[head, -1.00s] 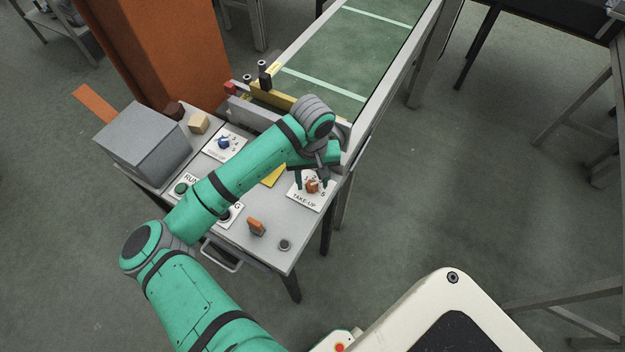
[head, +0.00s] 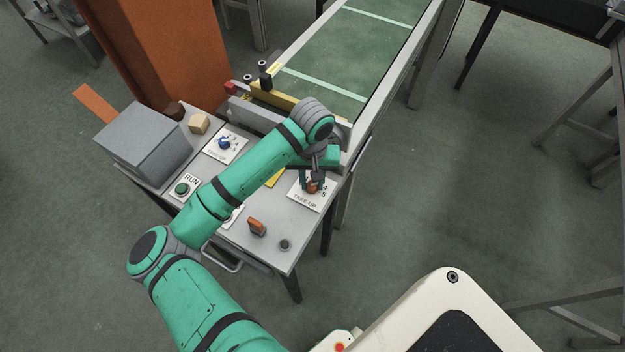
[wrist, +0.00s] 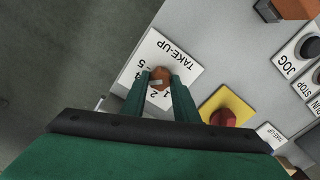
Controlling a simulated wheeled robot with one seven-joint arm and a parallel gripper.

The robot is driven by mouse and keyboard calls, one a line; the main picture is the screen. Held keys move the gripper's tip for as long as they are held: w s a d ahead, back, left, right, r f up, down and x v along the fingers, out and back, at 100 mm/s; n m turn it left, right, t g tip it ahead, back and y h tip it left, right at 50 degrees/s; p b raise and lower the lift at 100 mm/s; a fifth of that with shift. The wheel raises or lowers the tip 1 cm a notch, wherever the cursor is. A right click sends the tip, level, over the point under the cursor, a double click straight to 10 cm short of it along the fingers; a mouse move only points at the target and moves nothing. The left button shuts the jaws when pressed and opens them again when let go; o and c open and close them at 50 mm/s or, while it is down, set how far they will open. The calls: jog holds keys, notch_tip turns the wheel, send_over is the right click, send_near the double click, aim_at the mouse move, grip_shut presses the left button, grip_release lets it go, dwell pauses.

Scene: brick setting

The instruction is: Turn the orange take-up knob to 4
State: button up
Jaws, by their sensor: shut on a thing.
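The orange take-up knob (head: 312,188) sits on a white plate labelled TAKE-UP (head: 303,196) at the right corner of the grey table. My gripper (head: 313,183) is down over it. In the wrist view, the two green fingers (wrist: 162,86) stand on either side of the knob (wrist: 161,73), shut on it. A pale mark shows on the knob's lower left side. The digits 1, 2, 4 and 5 show around it on the plate (wrist: 179,50); the left finger covers part of the dial, so the exact setting cannot be told.
A blue knob (head: 223,142) on its own plate, a green RUN button (head: 182,188), an orange piece (head: 257,228) and a grey box (head: 143,143) share the table. A red knob on a yellow plate (wrist: 232,103) is beside the take-up plate. The conveyor (head: 350,55) runs behind.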

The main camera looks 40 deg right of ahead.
aim_at(313, 184)
jog(key=shift+m, duration=0.6)
jog(key=o, duration=1.1)
jog(key=shift+c, duration=0.2)
notch_tip(313, 184, up, 11)
jog(key=shift+s+d+f, duration=0.1)
jog(key=shift+f, duration=0.05)
